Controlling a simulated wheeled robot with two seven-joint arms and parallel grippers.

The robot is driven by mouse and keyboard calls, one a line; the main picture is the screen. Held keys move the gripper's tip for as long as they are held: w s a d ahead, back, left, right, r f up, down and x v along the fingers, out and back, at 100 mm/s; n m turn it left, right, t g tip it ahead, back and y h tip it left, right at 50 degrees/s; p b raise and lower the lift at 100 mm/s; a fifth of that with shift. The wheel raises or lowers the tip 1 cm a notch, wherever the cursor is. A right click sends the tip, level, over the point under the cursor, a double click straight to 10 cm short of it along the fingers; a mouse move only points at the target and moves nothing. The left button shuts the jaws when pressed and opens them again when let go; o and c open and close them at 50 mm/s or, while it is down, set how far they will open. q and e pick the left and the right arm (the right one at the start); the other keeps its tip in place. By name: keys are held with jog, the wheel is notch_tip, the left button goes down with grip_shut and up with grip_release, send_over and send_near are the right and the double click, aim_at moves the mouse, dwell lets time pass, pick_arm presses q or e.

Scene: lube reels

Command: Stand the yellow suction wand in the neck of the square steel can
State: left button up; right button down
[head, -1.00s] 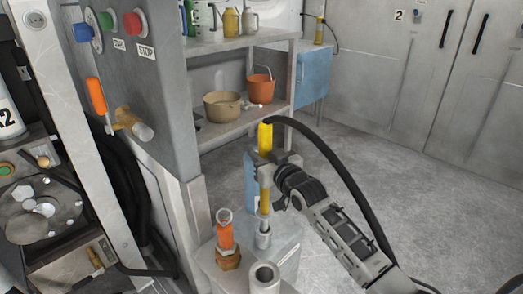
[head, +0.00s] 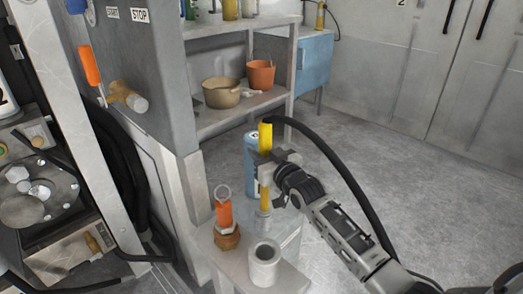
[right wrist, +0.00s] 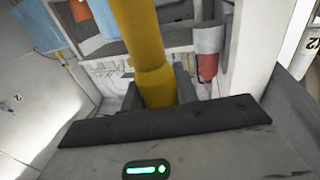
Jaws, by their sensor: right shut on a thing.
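The yellow suction wand (head: 265,137) stands nearly upright in the head view, with a black hose (head: 338,160) running from its top. My right gripper (head: 268,170) is shut around its middle; in the right wrist view the yellow wand (right wrist: 150,50) passes through the jaws. Its grey lower end reaches down to the top of a grey, box-like steel can (head: 287,232). I cannot tell whether the tip is in the neck or just above it. My left gripper is not in view.
An orange plug with a ring (head: 224,212) on a brass base and a pale hollow cylinder (head: 264,266) stand close by. A blue container (head: 250,150) is behind the wand. A shelf holds a tan pot (head: 221,93) and an orange bucket (head: 261,75). Floor at right is clear.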

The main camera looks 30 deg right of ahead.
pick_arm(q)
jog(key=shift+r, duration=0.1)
pick_arm(e)
jog(key=shift+f, duration=0.3)
dwell(0.6)
jog(key=c, duration=1)
grip_release()
jog(key=shift+f, duration=0.1)
jog(key=shift+s, duration=0.3)
pick_arm(q)
jog(key=p, duration=0.2)
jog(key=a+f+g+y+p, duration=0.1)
jog(key=p, duration=0.1)
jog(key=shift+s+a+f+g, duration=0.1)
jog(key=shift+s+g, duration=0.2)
pick_arm(e)
jog(key=s+d, duration=0.1)
jog(key=s, duration=1.4)
jog(key=shift+s, duration=0.15)
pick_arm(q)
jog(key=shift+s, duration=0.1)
pick_arm(e)
jog(key=shift+d, duration=0.1)
